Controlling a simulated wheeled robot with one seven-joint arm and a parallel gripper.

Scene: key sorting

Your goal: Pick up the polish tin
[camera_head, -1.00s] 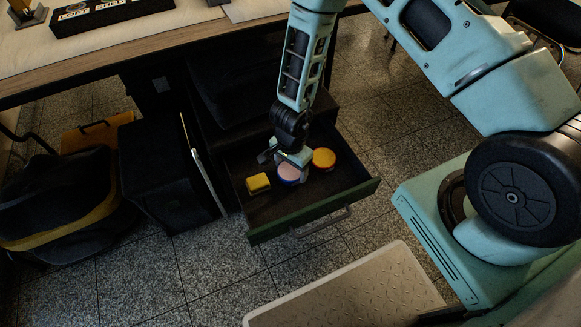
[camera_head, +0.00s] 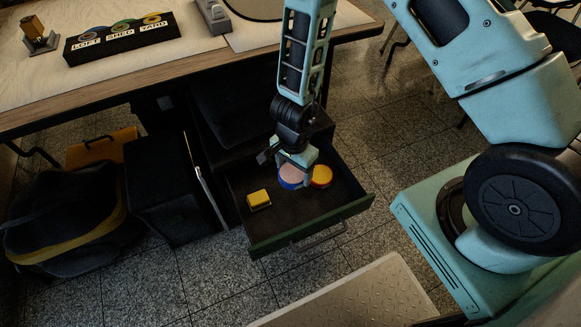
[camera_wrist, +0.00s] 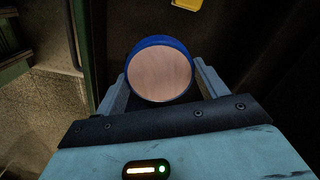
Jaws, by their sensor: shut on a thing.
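A round tin (camera_head: 292,177) with a blue side and a plain pinkish-tan top is in my gripper (camera_head: 296,166). The wrist view shows this tin (camera_wrist: 161,72) between the two fingers (camera_wrist: 163,92), top facing the camera. My gripper is shut on it and holds it slightly above the open drawer's floor. A second round tin (camera_head: 322,176), orange-yellow on top with a red side, lies just right of it, partly covered by it. No label is readable on either tin, so which is the polish tin cannot be read.
The open drawer (camera_head: 315,225) also holds a yellow block (camera_head: 259,199), left of the held tin. The desk (camera_head: 225,60) above carries a black holder (camera_head: 120,38) marked LOFT, SHED and YARD. A dark bag (camera_head: 75,215) lies on the floor left. The drawer's front is bare.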

